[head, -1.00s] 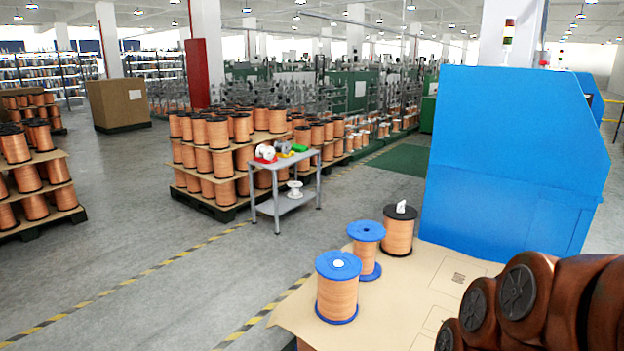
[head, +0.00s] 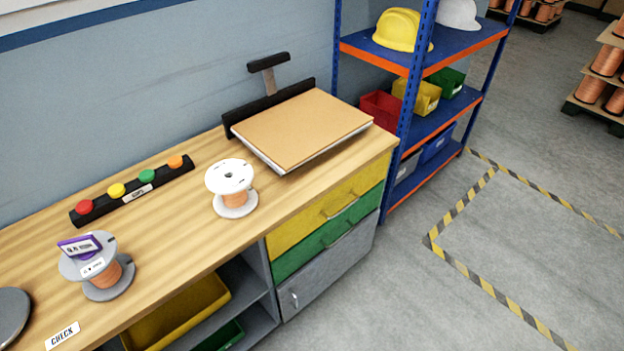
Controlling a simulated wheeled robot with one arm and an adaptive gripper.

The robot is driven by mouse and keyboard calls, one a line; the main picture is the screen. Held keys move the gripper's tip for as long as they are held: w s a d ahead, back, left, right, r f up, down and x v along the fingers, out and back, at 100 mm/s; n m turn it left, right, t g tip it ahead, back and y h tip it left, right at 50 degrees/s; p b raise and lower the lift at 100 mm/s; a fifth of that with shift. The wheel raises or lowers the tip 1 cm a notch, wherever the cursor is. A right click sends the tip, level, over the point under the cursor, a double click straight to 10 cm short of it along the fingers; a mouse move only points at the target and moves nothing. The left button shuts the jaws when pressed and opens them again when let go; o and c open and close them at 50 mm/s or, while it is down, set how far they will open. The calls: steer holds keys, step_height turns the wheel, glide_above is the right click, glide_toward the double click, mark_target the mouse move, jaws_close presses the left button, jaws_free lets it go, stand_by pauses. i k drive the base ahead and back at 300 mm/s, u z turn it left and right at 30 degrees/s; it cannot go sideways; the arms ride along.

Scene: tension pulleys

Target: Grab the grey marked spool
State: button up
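A grey spool (head: 105,284) wound with copper wire stands upright on the wooden workbench at the lower left in the head view. A purple-and-white tag or label (head: 80,245) sits on its top flange, with print too small to read surely. A white spool (head: 234,200), also with copper wire, stands further right on the same bench, apart from the grey one. My gripper is not in this view.
The workbench (head: 190,250) carries a black strip (head: 133,190) with coloured buttons, a board-topped device (head: 305,128), a "CHECK" label (head: 62,336) and a grey disc (head: 10,315). A blue shelf rack (head: 420,75) stands to the right. The striped floor area is clear.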

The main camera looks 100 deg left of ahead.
mark_target(105, 272)
steer(key=u, duration=4.75)
steer(key=k, duration=0.5)
steer(key=u, duration=2.15)
steer(key=i, duration=1.65)
steer(key=z, duration=0.45)
